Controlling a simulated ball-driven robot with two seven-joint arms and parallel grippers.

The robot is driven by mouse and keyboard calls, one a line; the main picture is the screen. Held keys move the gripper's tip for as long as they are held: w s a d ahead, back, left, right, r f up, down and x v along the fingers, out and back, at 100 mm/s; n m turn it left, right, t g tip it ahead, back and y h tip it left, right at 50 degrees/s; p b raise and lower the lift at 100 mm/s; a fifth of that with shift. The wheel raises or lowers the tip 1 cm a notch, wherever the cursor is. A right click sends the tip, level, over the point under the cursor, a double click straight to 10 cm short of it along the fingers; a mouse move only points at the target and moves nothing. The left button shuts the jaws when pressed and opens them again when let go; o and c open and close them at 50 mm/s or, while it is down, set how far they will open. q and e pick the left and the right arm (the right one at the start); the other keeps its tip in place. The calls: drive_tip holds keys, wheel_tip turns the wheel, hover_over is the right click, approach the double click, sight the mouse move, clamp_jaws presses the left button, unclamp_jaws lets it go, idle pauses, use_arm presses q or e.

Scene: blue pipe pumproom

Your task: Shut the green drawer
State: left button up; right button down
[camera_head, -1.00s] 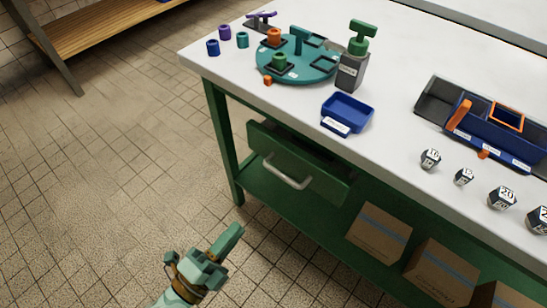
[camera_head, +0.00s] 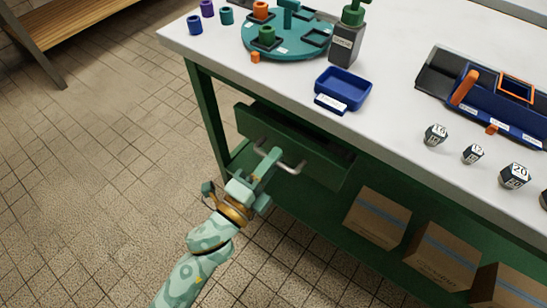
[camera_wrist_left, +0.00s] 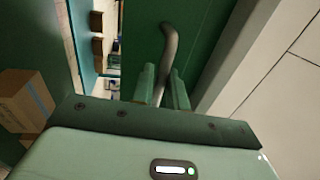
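The green drawer (camera_head: 290,143) under the white worktop stands partly open, its inside showing behind the front. Its grey bar handle (camera_head: 291,168) is on the front. My left gripper (camera_head: 268,163) is at the left part of this handle. In the left wrist view the bar handle (camera_wrist_left: 168,45) runs down between the two fingers of the gripper (camera_wrist_left: 163,86), with hardly any gap on either side; the fingers look shut on it. The green drawer front (camera_wrist_left: 205,50) lies just beyond the fingertips. My right gripper is in neither view.
On the worktop (camera_head: 400,150) stand a teal turntable (camera_head: 288,48), a grey bottle (camera_head: 346,45), a blue tray (camera_head: 345,88), a dark blue organiser (camera_head: 490,105) and several dice-like blocks. Cardboard boxes (camera_head: 377,218) sit on the low shelf. The floor at left is clear.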

sight(283, 148)
use_arm(q)
drive_tip(key=shift+w+d+r, duration=0.1)
drive_tip(key=shift+w+d, duration=0.1)
drive_tip(key=shift+w, duration=0.05)
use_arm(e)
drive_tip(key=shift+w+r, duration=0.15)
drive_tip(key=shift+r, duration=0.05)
use_arm(q)
clamp_jaws()
drive_tip(key=shift+f+x, duration=0.15)
drive_tip(key=shift+x, duration=0.8)
drive_tip(key=shift+f+x, duration=0.2)
drive_tip(key=shift+x, duration=0.7)
drive_tip(key=shift+w+d, duration=0.2)
drive_tip(key=shift+w, duration=0.1)
unclamp_jaws()
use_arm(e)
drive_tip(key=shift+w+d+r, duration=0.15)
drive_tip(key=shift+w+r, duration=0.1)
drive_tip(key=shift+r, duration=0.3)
